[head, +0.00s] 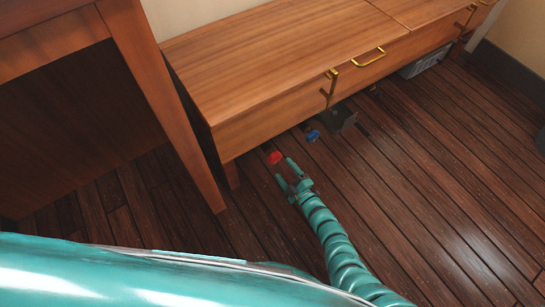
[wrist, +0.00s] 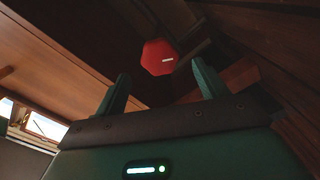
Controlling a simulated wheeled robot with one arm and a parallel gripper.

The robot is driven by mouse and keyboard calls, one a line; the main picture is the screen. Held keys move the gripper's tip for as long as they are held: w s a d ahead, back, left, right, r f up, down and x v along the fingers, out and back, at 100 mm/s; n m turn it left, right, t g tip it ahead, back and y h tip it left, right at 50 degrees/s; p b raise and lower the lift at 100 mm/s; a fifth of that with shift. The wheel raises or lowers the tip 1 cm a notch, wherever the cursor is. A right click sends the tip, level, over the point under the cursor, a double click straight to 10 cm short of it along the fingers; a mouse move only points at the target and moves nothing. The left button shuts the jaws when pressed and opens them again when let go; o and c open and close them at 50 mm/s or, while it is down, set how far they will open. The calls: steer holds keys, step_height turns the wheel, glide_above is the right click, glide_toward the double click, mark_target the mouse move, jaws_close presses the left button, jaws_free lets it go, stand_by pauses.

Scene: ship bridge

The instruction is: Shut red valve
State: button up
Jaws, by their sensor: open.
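The red valve (head: 274,157) is a small red knob low under the front edge of the wooden cabinet, near its left end. In the wrist view the red valve (wrist: 159,57) is an octagonal red face with a short pale mark, just beyond and between the fingertips. My gripper (head: 285,169) is open and points at the valve from the front, close to the floor. In the wrist view my gripper (wrist: 163,84) has its two fingers spread, with nothing between them. A small gap seems to lie between the fingertips and the valve.
A blue knob (head: 313,135) sits to the right of the red valve, beside a dark box-like part (head: 342,118). The low cabinet (head: 270,55) with brass handles hangs over them. A wooden table leg (head: 165,105) stands to the left. The plank floor (head: 430,170) on the right is clear.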

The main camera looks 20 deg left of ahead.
mark_target(277, 160)
steer(key=b+x, duration=0.4)
steer(key=x, duration=0.5)
steer(key=shift+b, duration=0.3)
steer(key=c, duration=0.9)
